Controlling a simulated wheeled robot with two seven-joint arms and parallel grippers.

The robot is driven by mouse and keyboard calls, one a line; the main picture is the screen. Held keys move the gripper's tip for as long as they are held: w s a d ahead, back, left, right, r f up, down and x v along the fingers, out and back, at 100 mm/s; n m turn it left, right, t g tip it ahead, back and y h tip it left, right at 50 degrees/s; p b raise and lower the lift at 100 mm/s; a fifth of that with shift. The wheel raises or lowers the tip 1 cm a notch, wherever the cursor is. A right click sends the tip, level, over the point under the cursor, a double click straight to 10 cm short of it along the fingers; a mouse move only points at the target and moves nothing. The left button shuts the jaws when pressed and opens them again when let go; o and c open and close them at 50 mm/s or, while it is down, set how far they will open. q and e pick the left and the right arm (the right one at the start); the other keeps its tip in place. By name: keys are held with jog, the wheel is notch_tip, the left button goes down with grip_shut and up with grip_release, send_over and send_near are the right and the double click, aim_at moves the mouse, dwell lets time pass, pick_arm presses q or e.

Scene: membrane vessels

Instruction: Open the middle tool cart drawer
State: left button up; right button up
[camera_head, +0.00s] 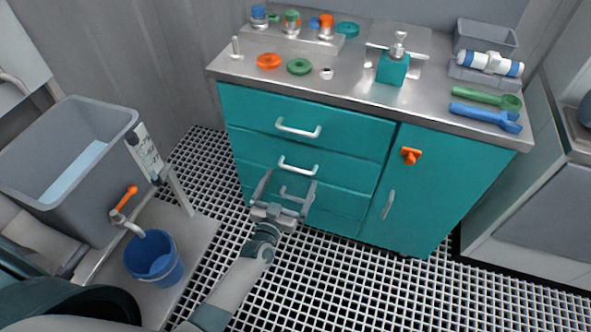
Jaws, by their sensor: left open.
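The teal tool cart (360,133) stands ahead with a metal top and a stack of drawers on its left side. The middle drawer (250,150) looks closed, with a white bar handle (298,168). The upper drawer has a similar handle (298,129). A lower handle (293,195) is partly hidden by my left gripper. My left gripper (286,176) is open, its two fingers pointing up toward the cart just below the middle handle. The fingers look to be either side of the lower handle's area; contact cannot be told. My right gripper is not in view.
A cabinet door with a grey handle (388,204) and orange latch (411,155) is on the cart's right. A grey tank (70,165) and blue bucket (154,257) stand at left. The grated floor (350,285) before the cart is clear.

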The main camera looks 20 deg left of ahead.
aim_at(295, 171)
pick_arm(q)
jog(key=w, duration=0.5)
jog(key=shift+w+d, duration=0.1)
jog(key=shift+w, duration=0.2)
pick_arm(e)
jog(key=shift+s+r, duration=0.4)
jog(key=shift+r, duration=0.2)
pick_arm(q)
jog(key=c, duration=1.4)
jog(key=shift+s, duration=0.35)
jog(key=shift+c, duration=0.2)
pick_arm(e)
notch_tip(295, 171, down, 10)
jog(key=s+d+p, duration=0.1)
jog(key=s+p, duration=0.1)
jog(key=p, duration=0.2)
pick_arm(q)
jog(key=s+a+p, duration=0.1)
jog(key=s+p, duration=0.2)
jog(key=s, duration=2.5)
jog(key=shift+p, duration=0.3)
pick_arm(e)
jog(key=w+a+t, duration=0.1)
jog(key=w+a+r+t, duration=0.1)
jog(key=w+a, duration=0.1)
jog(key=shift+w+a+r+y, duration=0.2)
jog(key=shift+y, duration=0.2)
